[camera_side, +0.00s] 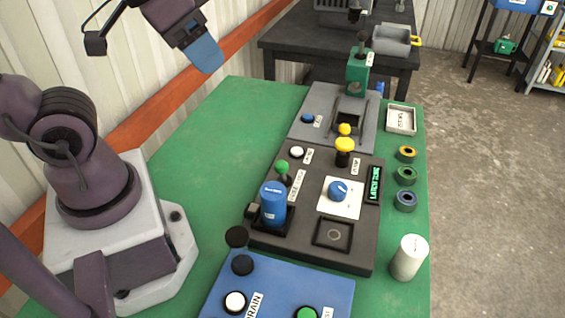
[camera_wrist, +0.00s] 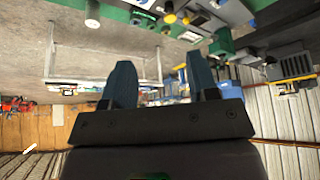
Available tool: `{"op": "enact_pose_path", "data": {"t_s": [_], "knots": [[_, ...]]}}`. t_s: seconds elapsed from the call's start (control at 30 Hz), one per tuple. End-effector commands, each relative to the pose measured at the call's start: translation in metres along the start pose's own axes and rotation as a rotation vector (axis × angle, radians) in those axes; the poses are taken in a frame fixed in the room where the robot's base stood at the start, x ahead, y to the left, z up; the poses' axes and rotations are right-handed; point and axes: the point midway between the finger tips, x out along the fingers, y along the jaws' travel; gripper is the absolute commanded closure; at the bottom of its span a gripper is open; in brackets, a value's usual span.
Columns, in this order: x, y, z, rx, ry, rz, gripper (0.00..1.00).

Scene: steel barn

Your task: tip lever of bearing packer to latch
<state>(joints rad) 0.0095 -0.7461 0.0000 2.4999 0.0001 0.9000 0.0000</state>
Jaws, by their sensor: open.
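A dark console (camera_side: 318,240) stands mid-table in the side view and looks like the bearing packer. Which lever is the packer's own is not certain from the small labels. My gripper (camera_side: 207,54) is high at the upper left, well away from the console and touching nothing. The wrist view shows its two blue fingers (camera_wrist: 165,83) apart and empty.
A grey station with a green press (camera_side: 358,72) stands behind the console; a blue panel (camera_side: 275,290) is in front. Several coloured rings (camera_side: 406,175), a white cylinder (camera_side: 408,257) and a small tray (camera_side: 401,119) line the right edge. The green tabletop (camera_side: 205,150) at left is clear.

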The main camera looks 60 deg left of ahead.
Motion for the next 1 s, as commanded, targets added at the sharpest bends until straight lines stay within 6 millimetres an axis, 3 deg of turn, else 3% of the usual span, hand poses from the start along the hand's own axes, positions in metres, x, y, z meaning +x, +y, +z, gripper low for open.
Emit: {"op": "enact_pose_path", "data": {"t_s": [0.03,0.2,0.23,0.6,0.8,0.9,1.0], "knots": [[0.005,0.003,0.001,0.014,-0.026,0.007,0.58],[0.035,0.021,-0.002,0.104,-0.176,0.030,0.97],[0.041,0.024,-0.005,0.126,-0.208,0.030,1.00],[0.141,0.080,-0.026,0.210,-0.538,-0.122,1.00],[0.195,0.106,-0.029,0.153,-0.599,-0.277,1.00],[0.213,0.112,-0.036,0.077,-0.578,-0.353,1.00],[0.211,0.111,-0.050,-0.016,-0.525,-0.393,1.00]]}}
